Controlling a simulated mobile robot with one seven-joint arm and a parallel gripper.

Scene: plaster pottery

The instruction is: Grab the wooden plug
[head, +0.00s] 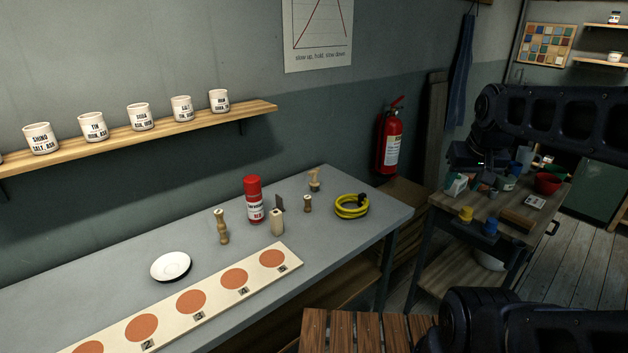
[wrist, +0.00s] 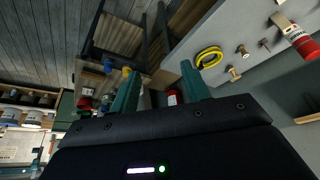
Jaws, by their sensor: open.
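Several small wooden pieces stand on the grey table, and I cannot tell for sure which is the plug. A short, dark-topped wooden piece (head: 307,204) stands left of the yellow coil; it also shows in the wrist view (wrist: 242,50). A paler knobbed piece (head: 314,180) stands behind it, nearer the wall. A taller turned wooden piece (head: 221,227) stands left of the red can. My gripper (wrist: 160,68) is open and empty, its teal fingers spread wide, apart from all of these pieces. My gripper's fingers are not visible in the head view.
A board with orange discs (head: 213,288) lies along the front. A shelf of cups (head: 150,131) hangs above. A cluttered cart (head: 452,226) stands right.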

